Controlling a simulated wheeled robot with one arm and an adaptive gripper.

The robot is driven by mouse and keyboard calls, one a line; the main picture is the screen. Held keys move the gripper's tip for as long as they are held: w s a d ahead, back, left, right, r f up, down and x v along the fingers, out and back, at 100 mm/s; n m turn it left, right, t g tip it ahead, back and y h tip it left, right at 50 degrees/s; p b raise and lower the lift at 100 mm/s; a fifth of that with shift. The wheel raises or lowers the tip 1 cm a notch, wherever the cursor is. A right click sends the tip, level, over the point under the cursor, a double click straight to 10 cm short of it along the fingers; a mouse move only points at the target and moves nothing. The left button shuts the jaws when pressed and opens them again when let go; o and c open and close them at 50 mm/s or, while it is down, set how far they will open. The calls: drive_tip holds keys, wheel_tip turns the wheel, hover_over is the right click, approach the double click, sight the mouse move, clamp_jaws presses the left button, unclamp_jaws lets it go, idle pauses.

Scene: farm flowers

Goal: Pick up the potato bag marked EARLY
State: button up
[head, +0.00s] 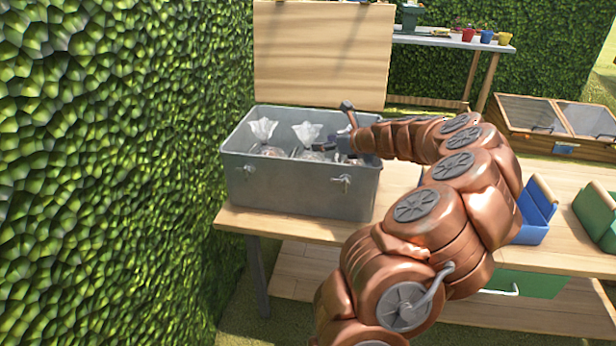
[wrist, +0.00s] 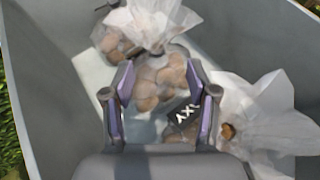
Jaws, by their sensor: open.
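A grey metal chest (head: 300,187) holds clear bags of potatoes with gathered white tops. In the head view one bag top (head: 262,130) is at the left and another bag top (head: 307,132) is near the middle. My gripper (head: 335,148) is inside the chest's right half. In the wrist view, potatoes in a clear bag (wrist: 158,85) show between the spread fingers of my gripper (wrist: 160,78). A dark tag (wrist: 187,116) with white letters is partly hidden by the right finger; I cannot read it as EARLY. Another bag (wrist: 265,118) is at the right.
The chest's wooden lid (head: 323,55) stands open behind it. The chest walls surround my gripper closely. A hedge (head: 110,170) is at the left; a blue box (head: 535,213) and a green box (head: 597,213) stand on the wooden bench (head: 400,185) at the right.

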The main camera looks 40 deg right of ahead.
sight(310, 144)
drive_tip(key=x, duration=0.3)
drive_tip(key=b+x, duration=0.1)
drive_tip(key=x, duration=0.1)
drive_tip(key=shift+w+a+r, duration=0.1)
drive_tip(key=shift+w+a, duration=0.2)
drive_tip(key=shift+w, duration=0.05)
drive_tip(key=shift+x, duration=1)
drive_tip(key=shift+r, duration=0.1)
clamp_jaws()
